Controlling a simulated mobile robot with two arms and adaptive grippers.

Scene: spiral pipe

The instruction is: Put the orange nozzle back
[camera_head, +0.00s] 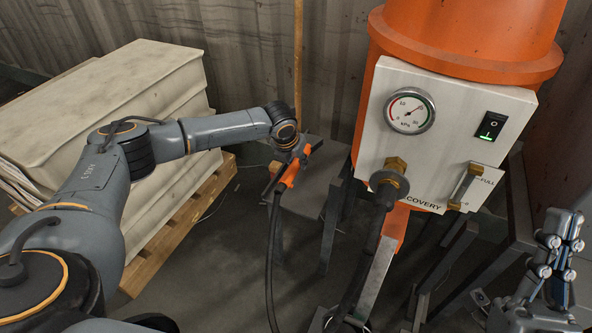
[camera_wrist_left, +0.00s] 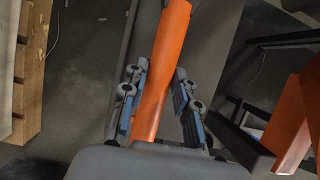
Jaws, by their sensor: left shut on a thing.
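The orange nozzle (camera_head: 291,173) is at the end of my left arm in the head view, just above a small grey stand (camera_head: 312,198). A black hose (camera_head: 270,255) hangs down from it. My left gripper (camera_head: 283,168) is shut on the nozzle. In the left wrist view, the orange nozzle (camera_wrist_left: 165,70) runs between the two blue-padded fingers of the gripper (camera_wrist_left: 157,88). I cannot tell whether the nozzle touches the stand. My right gripper (camera_head: 560,240) is at the lower right, away from the nozzle; its finger gap is unclear.
An orange machine (camera_head: 465,40) with a white gauge panel (camera_head: 440,120) stands right of the nozzle. A thick black hose (camera_head: 370,245) leaves its front. Pale stacked slabs (camera_head: 120,95) lie on a wooden pallet (camera_head: 185,232) at left. Metal frame legs stand below the machine.

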